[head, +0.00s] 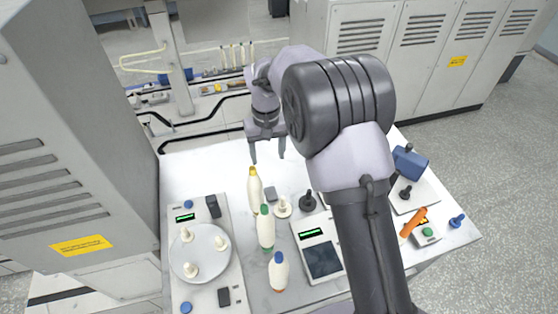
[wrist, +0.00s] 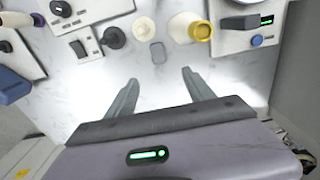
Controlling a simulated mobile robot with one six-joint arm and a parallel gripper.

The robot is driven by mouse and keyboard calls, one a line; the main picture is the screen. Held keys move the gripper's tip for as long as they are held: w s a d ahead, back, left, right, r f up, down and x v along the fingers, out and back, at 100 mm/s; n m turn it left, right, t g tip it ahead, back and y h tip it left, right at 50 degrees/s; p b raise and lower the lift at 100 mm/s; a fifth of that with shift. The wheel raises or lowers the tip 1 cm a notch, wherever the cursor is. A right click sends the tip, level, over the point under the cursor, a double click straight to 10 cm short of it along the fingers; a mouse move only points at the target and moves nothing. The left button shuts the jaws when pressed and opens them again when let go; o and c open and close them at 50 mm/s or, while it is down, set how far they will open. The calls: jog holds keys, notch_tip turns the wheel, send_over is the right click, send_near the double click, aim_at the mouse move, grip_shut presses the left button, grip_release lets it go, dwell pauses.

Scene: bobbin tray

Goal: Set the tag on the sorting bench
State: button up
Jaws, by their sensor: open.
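A small flat dark grey rounded piece (head: 270,194), which looks like the tag, lies on the white sorting bench (head: 210,165). It sits between the yellow-capped bottle and a cream bobbin. In the wrist view the grey piece (wrist: 158,53) lies flat just beyond my fingertips, roughly in line with the gap between them. My gripper (head: 268,160) is open and empty above the far part of the bench, on the far side of the piece. Its two fingers are spread wide in the wrist view (wrist: 160,77).
A yellow-capped bottle (head: 254,188), a cream bobbin (head: 283,208) and a black knob (head: 308,202) stand close around the piece. A device with a round plate (head: 200,265) is at left. Bare bench lies under my gripper.

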jog(key=f+b, duration=0.2)
jog(key=f, duration=0.4)
jog(key=f+b, duration=0.2)
jog(key=f, duration=0.5)
jog(key=shift+a+f, duration=0.2)
jog(key=shift+f, duration=0.05)
jog(key=f, duration=0.1)
jog(key=f+b, duration=0.1)
jog(key=f, duration=0.1)
jog(key=d+f+b, duration=0.1)
jog(key=f, duration=0.1)
jog(key=shift+s+f, duration=0.15)
jog(key=shift+f, duration=0.05)
jog(key=shift+r, duration=0.15)
jog(key=shift+c, duration=0.9)
grip_shut()
jog(key=shift+r, duration=0.1)
notch_tip(320, 180, up, 18)
jog(key=p, duration=0.6)
notch_tip(320, 180, up, 7)
jog(key=p, duration=0.5)
send_over(271, 194)
jog(key=s+d+f+m+b, duration=0.3)
jog(key=s+d+f+b, duration=0.8)
jog(key=d, duration=0.5)
notch_tip(271, 194, down, 3)
jog(key=shift+s+r, duration=0.1)
jog(key=shift+s, duration=1)
